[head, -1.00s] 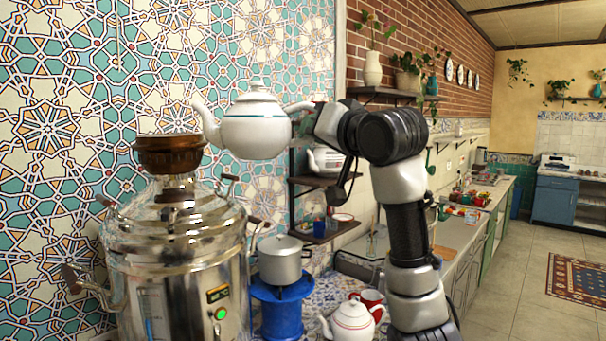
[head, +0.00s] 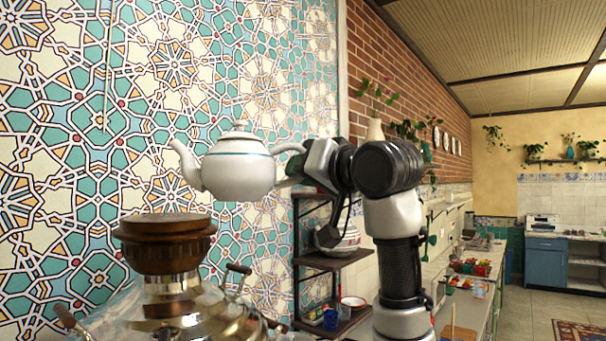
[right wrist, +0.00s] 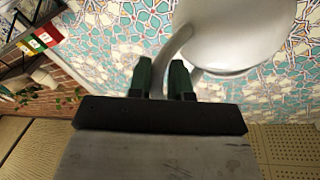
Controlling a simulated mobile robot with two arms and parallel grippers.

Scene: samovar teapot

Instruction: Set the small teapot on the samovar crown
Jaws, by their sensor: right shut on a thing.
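The small white teapot (head: 238,170) with a thin teal band hangs in the air, roughly upright, its spout pointing left. My right gripper (head: 292,170) is shut on its handle at the right side. In the right wrist view the green-tipped fingers (right wrist: 161,80) close around the handle, with the white teapot body (right wrist: 235,35) beyond them. The samovar (head: 185,300) stands at the lower left, its brown crown (head: 165,243) on top. The teapot is above and to the right of the crown, apart from it. My left gripper is not in view.
A dark shelf unit (head: 332,262) with crockery stands behind my right arm. The patterned tile wall (head: 60,150) lies behind the samovar and teapot. Samovar side handles (head: 237,268) stick up beside the crown. The air above the crown is clear.

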